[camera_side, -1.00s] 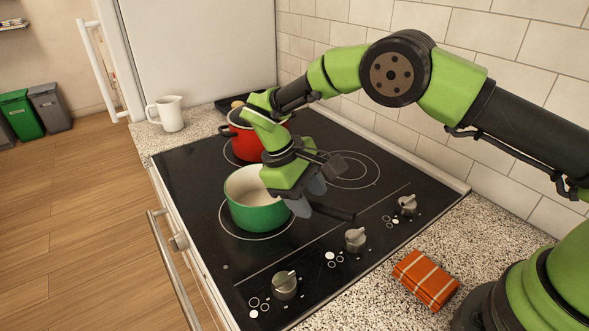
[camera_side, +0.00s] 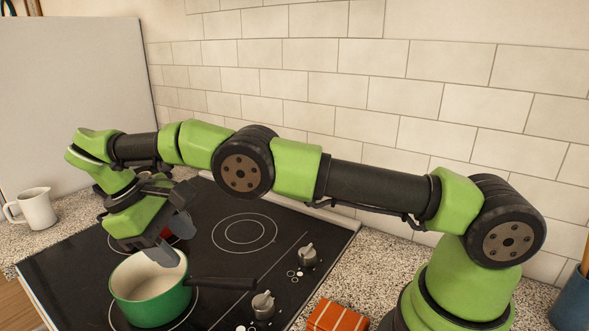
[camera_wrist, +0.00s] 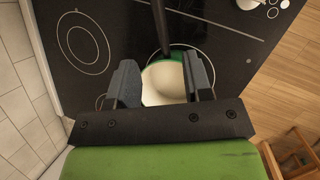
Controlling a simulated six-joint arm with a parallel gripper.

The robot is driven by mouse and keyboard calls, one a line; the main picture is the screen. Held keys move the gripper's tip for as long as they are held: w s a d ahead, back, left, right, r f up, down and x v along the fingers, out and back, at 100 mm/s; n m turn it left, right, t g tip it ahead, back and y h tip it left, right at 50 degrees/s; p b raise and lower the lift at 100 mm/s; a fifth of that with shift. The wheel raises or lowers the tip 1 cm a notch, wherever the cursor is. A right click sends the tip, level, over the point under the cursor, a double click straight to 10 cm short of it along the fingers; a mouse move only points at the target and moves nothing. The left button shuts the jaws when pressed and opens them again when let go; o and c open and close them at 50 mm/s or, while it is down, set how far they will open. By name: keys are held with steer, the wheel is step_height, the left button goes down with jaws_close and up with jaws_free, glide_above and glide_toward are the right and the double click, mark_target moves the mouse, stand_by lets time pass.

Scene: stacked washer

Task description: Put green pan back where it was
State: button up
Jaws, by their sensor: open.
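The green pan (camera_side: 150,303) with a cream inside stands upright on the front-left ring of the black cooktop. Its black handle (camera_side: 222,283) points right. My gripper (camera_side: 172,242) is open and empty, fingers down, over the pan's far rim; I cannot tell whether they touch it. In the wrist view the pan's cream inside (camera_wrist: 163,84) shows between the open fingers of my gripper (camera_wrist: 161,78), and the handle (camera_wrist: 160,24) runs to the top edge. The gripper body hides part of the pan there.
The cooktop (camera_side: 215,295) has an empty ring (camera_side: 245,233) and knobs (camera_side: 308,256). A white mug (camera_side: 36,208) stands at left, an orange folded cloth (camera_side: 337,317) at the front. A tiled wall (camera_side: 330,70) bounds the back.

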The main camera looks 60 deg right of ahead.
steer(key=s+d+r+m+t+y, duration=0.15)
steer(key=s+d+r, duration=0.25)
steer(key=r, duration=0.5)
steer(key=s+d+r+m+t+y, duration=0.1)
steer(key=s+d+r+t+y, duration=0.2)
steer(key=r, duration=0.6)
steer(key=s+d+m+t, duration=0.1)
steer(key=s+m+t, duration=0.2)
steer(key=s, duration=0.5)
steer(key=s+d+f+m+t+y, duration=0.1)
steer(key=s+d+m+t, duration=0.1)
steer(key=s, duration=0.6)
steer(key=shift+s+f+m+t, duration=0.15)
steer(key=shift+f+m+t, duration=0.1)
steer(key=shift+m+t, duration=0.2)
